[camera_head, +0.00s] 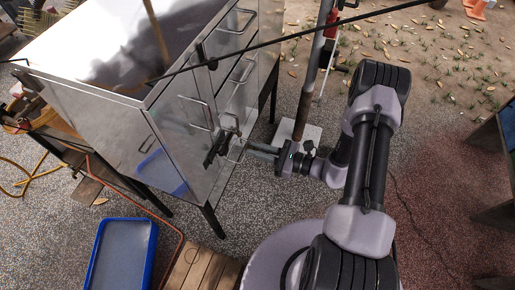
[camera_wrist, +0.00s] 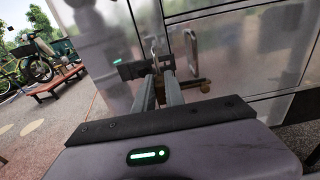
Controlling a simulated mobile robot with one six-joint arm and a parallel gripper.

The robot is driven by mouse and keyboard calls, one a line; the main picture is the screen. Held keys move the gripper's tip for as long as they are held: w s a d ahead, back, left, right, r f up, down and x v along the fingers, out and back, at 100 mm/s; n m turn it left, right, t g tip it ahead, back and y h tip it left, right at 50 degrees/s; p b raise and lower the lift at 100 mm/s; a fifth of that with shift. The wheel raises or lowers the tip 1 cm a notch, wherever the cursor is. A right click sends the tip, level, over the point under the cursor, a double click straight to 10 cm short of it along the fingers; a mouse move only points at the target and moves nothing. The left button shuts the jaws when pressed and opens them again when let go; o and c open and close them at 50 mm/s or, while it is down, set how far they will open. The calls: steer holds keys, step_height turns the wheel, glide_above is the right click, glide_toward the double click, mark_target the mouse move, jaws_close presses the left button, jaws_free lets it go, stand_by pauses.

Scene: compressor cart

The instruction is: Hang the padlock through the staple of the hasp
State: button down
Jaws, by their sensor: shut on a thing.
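My gripper (camera_wrist: 157,80) is shut on the padlock (camera_wrist: 161,62), close in front of the metal cabinet's door. In the wrist view the padlock's grey shackle rises above the fingertips; its body is mostly hidden between the fingers. The dark hasp (camera_wrist: 133,69) is at the door, just left of and behind the fingertips. In the head view my gripper (camera_head: 250,147) points left at the door, and the black hasp (camera_head: 212,151) shows just beyond it. I cannot tell whether the shackle passes through the staple, which I cannot make out.
The metal cabinet (camera_head: 110,108) stands on dark legs and has several bar handles, one (camera_wrist: 191,52) right beside the padlock. A blue tray (camera_head: 93,270) lies on the ground at lower left, by wooden planks (camera_head: 190,268). A pole (camera_head: 311,85) stands behind my gripper.

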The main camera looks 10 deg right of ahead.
steer(key=f+b+x, duration=0.1)
steer(key=x, duration=0.5)
steer(key=shift+a+b, duration=0.25)
steer(key=shift+b, duration=0.15)
steer(key=shift+w+f+b, duration=0.1)
steer(key=shift+f+b, duration=1.15)
steer(key=shift+f, duration=0.25)
stand_by(1.2)
steer(key=c, duration=1.3)
jaws_free()
steer(key=p+v, duration=0.5)
steer(key=v, duration=1.2)
steer(key=shift+d, duration=0.2)
